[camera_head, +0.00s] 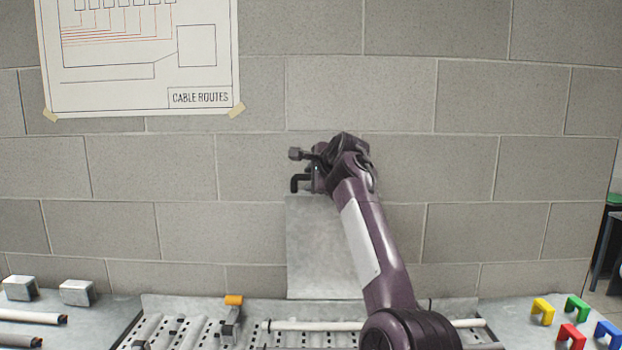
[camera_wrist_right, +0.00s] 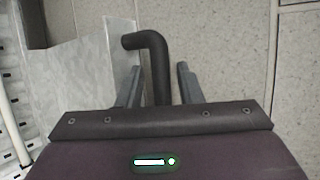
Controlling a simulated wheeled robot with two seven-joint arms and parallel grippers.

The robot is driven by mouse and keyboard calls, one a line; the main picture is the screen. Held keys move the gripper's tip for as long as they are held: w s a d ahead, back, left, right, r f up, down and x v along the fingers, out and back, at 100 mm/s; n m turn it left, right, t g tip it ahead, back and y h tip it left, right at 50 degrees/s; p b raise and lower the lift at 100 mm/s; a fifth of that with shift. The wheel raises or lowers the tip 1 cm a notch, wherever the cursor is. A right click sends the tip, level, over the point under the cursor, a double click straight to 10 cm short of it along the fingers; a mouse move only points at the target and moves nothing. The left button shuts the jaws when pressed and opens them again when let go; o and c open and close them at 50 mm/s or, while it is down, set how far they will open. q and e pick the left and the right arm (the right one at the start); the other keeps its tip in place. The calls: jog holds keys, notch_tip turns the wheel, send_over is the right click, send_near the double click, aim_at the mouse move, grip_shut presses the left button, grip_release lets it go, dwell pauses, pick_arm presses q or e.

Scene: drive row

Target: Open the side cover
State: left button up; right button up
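A plain grey metal panel, which looks like the side cover (camera_head: 320,245), stands upright in front of the block wall in the head view. It also shows at the left of the wrist view (camera_wrist_right: 85,75). A black bent handle (camera_head: 297,183) is at its top edge. My right gripper (camera_head: 303,167) is at this handle. In the right wrist view, the handle (camera_wrist_right: 158,65) lies between the two spread fingers (camera_wrist_right: 160,85), with a gap at least on the right side. My left gripper is in neither view.
A perforated metal tray (camera_head: 185,330) with a white rod (camera_head: 310,325) and an orange-topped lever (camera_head: 233,305) lies below. Grey blocks (camera_head: 76,291) stand left. Coloured clips (camera_head: 542,311) lie right. The wall is close behind; a poster (camera_head: 140,55) hangs there.

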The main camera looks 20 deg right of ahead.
jog(key=shift+s+f+b, duration=0.3)
jog(key=shift+b, duration=0.2)
jog(key=b+v, duration=0.4)
jog(key=v, duration=0.3)
jog(key=shift+r, duration=0.45)
jog(key=shift+d, duration=0.1)
